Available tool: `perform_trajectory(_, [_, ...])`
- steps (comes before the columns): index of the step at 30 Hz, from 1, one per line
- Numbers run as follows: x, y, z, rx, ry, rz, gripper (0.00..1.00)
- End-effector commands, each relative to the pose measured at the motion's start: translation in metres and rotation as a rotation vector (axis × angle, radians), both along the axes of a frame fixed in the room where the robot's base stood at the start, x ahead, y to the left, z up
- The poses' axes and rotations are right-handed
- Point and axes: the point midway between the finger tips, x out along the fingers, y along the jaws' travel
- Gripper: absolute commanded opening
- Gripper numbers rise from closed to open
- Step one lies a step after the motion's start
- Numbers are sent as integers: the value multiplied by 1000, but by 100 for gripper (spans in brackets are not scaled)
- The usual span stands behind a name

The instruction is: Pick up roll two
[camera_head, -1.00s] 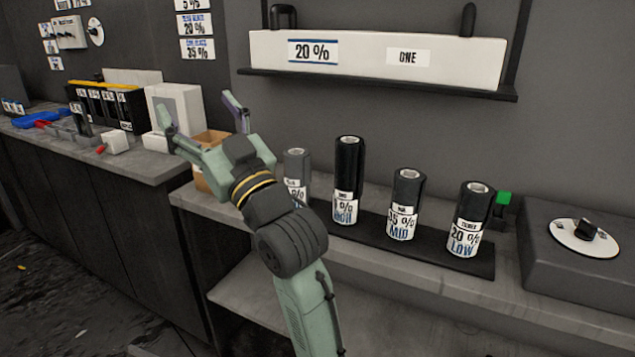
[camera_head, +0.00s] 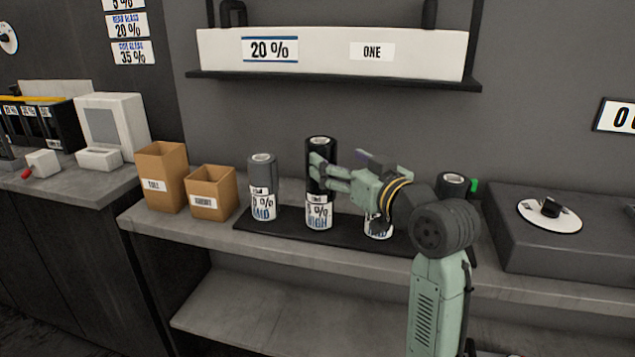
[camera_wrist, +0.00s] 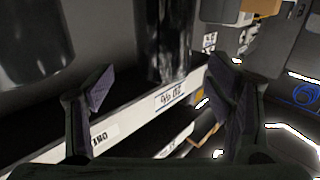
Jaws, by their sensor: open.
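Several film rolls stand upright on a black mat (camera_head: 278,230) on the counter. From the left in the head view are a grey roll (camera_head: 263,180), a taller black roll marked HIGH (camera_head: 319,212), a third roll (camera_head: 379,230) mostly hidden behind my gripper, and a black roll (camera_head: 452,185) partly hidden by my arm. None shows a readable "two". My gripper (camera_head: 340,166) is open, pointing left, with one finger overlapping the HIGH roll in the picture; contact cannot be told. In the wrist view the open fingers (camera_wrist: 162,88) have nothing visibly clamped between them.
Two cardboard boxes (camera_head: 162,178) (camera_head: 212,193) stand left of the mat. A wall shelf (camera_head: 335,80) with a long white box (camera_head: 330,52) hangs above the rolls. A dark block with a dial (camera_head: 550,213) is at the right. The counter's front strip is clear.

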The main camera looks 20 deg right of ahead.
Motion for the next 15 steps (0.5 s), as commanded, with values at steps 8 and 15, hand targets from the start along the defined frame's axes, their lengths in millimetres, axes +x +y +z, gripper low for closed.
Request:
perform_trajectory(8, [24, 7, 2, 0, 1, 0, 74])
perform_trajectory(15, [57, 18, 1, 1, 0, 0, 74])
